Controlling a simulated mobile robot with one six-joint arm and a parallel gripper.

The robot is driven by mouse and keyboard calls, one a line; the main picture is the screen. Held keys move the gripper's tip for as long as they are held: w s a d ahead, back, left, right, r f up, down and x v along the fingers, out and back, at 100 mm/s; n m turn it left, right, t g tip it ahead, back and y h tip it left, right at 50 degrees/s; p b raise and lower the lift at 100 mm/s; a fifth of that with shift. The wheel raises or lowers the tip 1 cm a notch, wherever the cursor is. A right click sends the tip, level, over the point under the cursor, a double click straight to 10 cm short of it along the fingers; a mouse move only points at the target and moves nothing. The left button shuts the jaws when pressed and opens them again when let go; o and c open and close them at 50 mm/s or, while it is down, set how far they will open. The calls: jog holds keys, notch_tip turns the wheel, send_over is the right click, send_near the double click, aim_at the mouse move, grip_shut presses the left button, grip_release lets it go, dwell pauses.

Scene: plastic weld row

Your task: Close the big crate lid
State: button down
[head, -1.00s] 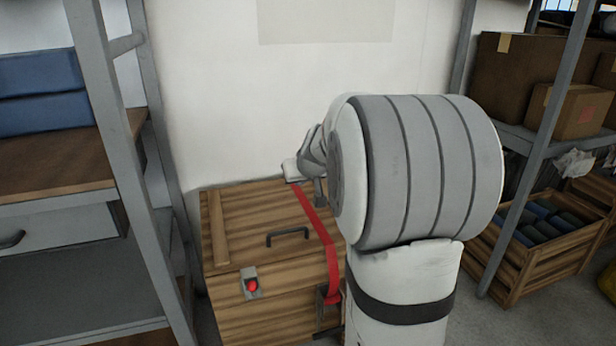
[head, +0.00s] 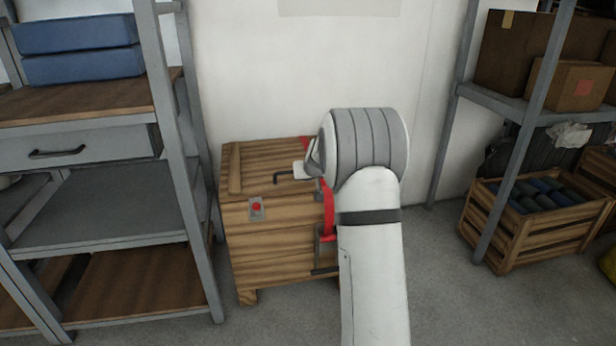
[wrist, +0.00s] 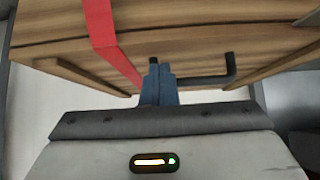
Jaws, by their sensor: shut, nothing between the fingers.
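The big wooden crate (head: 265,265) stands against the wall. Its lid (head: 270,155) lies flat on top, with no visible gap at the front edge. A red strap (head: 328,210) runs over the lid and down the front. My gripper (wrist: 160,72) is shut and empty, its blue fingers in front of the lid between strap and handle. I cannot tell whether they touch it. In the head view my arm hides the crate's right side.
A metal shelf with a drawer (head: 80,148) and blue boxes (head: 80,50) stands close on the left. On the right, a rack holds cardboard boxes (head: 572,85), with an open wooden crate (head: 530,250) below. The floor (head: 440,300) between is clear.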

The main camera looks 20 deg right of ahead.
jog(key=shift+f, duration=0.15)
dwell(0.3)
notch_tip(320, 180, up, 4)
jog(key=r+p, duration=0.1)
jog(key=p, duration=0.2)
jog(key=s+a+f+b, duration=0.2)
jog(key=s+f+b, duration=0.2)
jog(key=s, duration=0.5)
jog(key=s+a+r+n+g+y+p, duration=0.1)
jog(key=s+a+r+p, duration=0.35)
jog(key=r+p, duration=0.3)
jog(key=s+a+r+g+y+p, duration=0.1)
jog(key=s+a+r+p, duration=0.4)
jog(key=r, duration=0.4)
jog(key=s+a+r+n+y+p, duration=0.1)
jog(key=s+a+r+p, duration=0.2)
jog(key=s+r+p, duration=0.35)
jog(key=s+a+r+g+p, duration=0.2)
jog(key=s+r+p, duration=0.7)
jog(key=r+p, duration=0.1)
jog(key=s+a+r+g+h+p, duration=0.1)
jog(key=s+a+r+g+p, duration=0.1)
jog(key=s+r+p, duration=0.8)
jog(key=shift+a+p, duration=0.2)
jog(key=shift+p, duration=0.5)
